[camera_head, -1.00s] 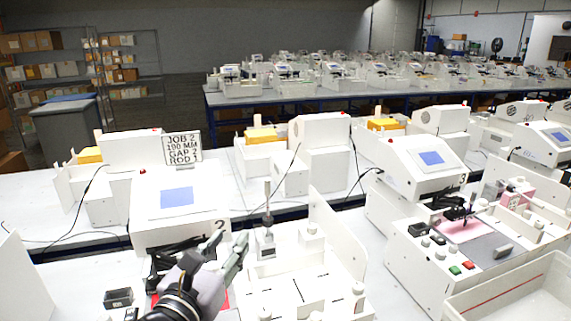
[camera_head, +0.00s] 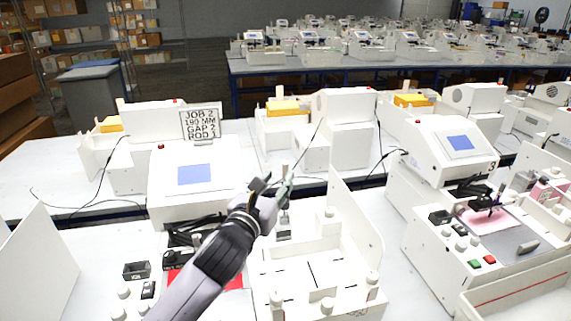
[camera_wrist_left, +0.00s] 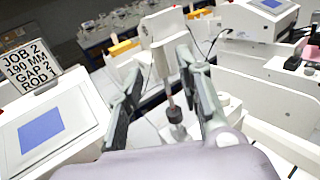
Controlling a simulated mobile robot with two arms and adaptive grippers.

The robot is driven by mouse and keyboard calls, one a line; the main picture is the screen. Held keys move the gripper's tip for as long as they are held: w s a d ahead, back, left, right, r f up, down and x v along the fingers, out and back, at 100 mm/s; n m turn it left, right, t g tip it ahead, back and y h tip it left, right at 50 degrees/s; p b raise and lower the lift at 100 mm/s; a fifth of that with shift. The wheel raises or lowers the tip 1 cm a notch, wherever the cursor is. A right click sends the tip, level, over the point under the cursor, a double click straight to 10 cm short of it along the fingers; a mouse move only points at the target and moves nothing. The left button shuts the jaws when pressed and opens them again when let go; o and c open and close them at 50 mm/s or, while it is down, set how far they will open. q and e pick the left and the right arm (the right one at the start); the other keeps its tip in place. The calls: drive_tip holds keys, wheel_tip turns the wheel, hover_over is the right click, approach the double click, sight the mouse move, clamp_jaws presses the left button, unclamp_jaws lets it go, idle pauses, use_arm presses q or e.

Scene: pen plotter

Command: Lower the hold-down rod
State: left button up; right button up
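The hold-down rod is a thin upright metal rod with a dark collar; in the left wrist view its shaft (camera_wrist_left: 170,101) shows between my fingers. In the head view my gripper and wrist hide most of it, and its small grey base block (camera_head: 284,234) shows just below. My left gripper (camera_head: 275,188) is at the rod's upper part; in the left wrist view (camera_wrist_left: 160,68) its fingers are spread on either side of the rod, with gaps. I cannot tell whether a finger touches it. The plotter (camera_head: 194,200) with the blue screen stands behind to the left. My right gripper is not in view.
A sign (camera_head: 201,124) reads JOB 2, 190 MM, GAP 2, ROD 1. A white walled tray (camera_head: 355,225) with pegs lies right of the rod. Plotter 3 (camera_head: 448,150) stands further right. A small dark box (camera_head: 136,270) and buttons are at lower left.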

sight(284, 171)
use_arm(q)
drive_tip(key=p+x, duration=0.1)
drive_tip(key=x, duration=0.5)
drive_tip(key=shift+s+a, duration=0.1)
drive_tip(key=shift+c, duration=0.2)
clamp_jaws()
idle(0.6)
